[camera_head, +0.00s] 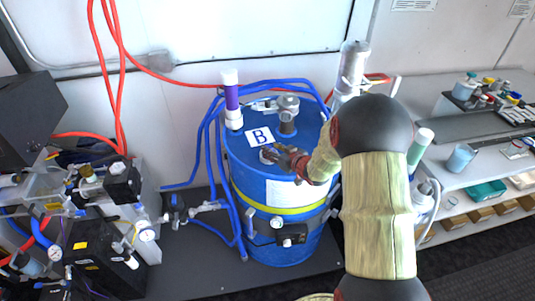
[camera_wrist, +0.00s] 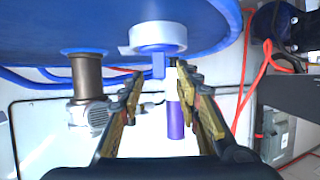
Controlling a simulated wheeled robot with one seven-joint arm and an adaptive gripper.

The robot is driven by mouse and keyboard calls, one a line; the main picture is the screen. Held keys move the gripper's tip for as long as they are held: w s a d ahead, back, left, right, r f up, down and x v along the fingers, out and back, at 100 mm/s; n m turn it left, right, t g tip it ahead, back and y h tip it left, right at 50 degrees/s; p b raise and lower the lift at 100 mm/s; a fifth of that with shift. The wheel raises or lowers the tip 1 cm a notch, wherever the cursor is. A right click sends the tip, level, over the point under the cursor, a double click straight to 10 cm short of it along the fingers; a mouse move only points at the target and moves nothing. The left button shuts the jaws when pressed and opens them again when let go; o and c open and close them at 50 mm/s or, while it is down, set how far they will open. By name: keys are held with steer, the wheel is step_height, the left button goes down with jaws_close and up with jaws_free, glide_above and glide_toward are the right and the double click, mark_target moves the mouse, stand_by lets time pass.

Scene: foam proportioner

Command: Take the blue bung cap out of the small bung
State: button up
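The blue drum (camera_head: 262,208) stands upright with a "B" label on its lid. On the lid a small white bung (camera_head: 266,157) sits beside my gripper (camera_head: 284,156), partly hidden by it. In the wrist view, which is turned over, the white bung ring (camera_wrist: 158,38) hangs from the blue lid (camera_wrist: 60,25). The blue bung cap's tab (camera_wrist: 158,67) sticks out of that ring. My gripper (camera_wrist: 160,72) is open, with one fingertip on each side of the tab and gaps visible. I cannot tell how deep the tab lies between the fingertips.
A larger metal fitting (camera_head: 287,104) and a purple-and-white tube (camera_head: 231,100) stand on the lid's far side. Blue hoses (camera_head: 207,150) run around the drum. Pump equipment (camera_head: 110,205) stands left, and a shelf with a blue cup (camera_head: 461,158) stands right.

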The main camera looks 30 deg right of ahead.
steer(key=shift+x, duration=1.45)
steer(key=shift+s, duration=0.1)
steer(key=shift+c, duration=1.4)
jaws_close()
